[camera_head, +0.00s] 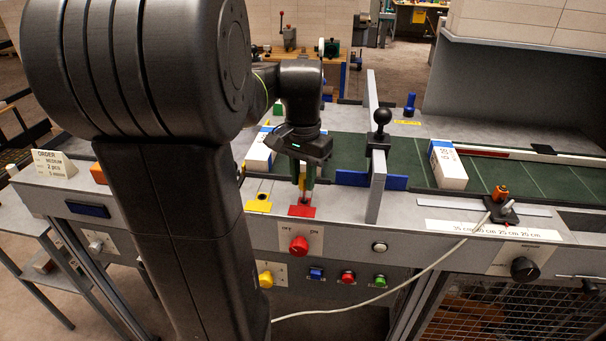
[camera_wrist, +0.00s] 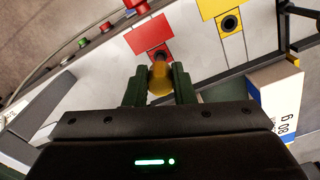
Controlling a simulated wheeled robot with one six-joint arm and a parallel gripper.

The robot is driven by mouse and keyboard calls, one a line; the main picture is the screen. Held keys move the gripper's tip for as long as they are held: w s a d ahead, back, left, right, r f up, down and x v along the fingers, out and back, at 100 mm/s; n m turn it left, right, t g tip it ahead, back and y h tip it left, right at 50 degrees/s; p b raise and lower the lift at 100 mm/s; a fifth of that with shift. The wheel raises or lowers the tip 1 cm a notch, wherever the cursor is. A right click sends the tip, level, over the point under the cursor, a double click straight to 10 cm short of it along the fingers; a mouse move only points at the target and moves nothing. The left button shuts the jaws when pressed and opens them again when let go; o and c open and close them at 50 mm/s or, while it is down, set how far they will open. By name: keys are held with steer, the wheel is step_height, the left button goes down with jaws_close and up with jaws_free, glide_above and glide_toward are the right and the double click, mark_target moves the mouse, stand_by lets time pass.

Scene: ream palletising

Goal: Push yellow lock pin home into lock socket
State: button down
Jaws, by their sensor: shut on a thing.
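The yellow lock pin (camera_wrist: 160,78) shows its rounded yellow head between the dark green fingers of my gripper (camera_wrist: 160,88) in the wrist view. My gripper is shut on it. In the head view my gripper (camera_head: 304,183) points down just above the red plate (camera_head: 302,211) at the front edge of the bench. The red plate (camera_wrist: 149,35) lies just beyond the pin in the wrist view, with a dark round socket partly visible at its edge. The pin's lower end is hidden, so I cannot tell how deep it sits. A yellow plate (camera_head: 258,206) with an empty dark hole (camera_wrist: 229,23) is beside it.
A white-and-blue ream (camera_head: 259,152) lies left of my gripper, and another ream (camera_head: 447,165) lies on the green belt (camera_head: 405,160). An upright grey plate (camera_head: 377,190) with a black knob stands close on the right. A red knob (camera_head: 299,246) is on the panel below.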

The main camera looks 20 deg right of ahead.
mark_target(303, 189)
steer(key=shift+f+b, duration=1.25)
steer(key=shift+f, duration=0.8)
steer(key=c, duration=1.1)
jaws_free()
steer(key=shift+c, duration=0.2)
step_height(303, 189, up, 14)
step_height(303, 189, down, 14)
steer(key=shift+r, duration=0.3)
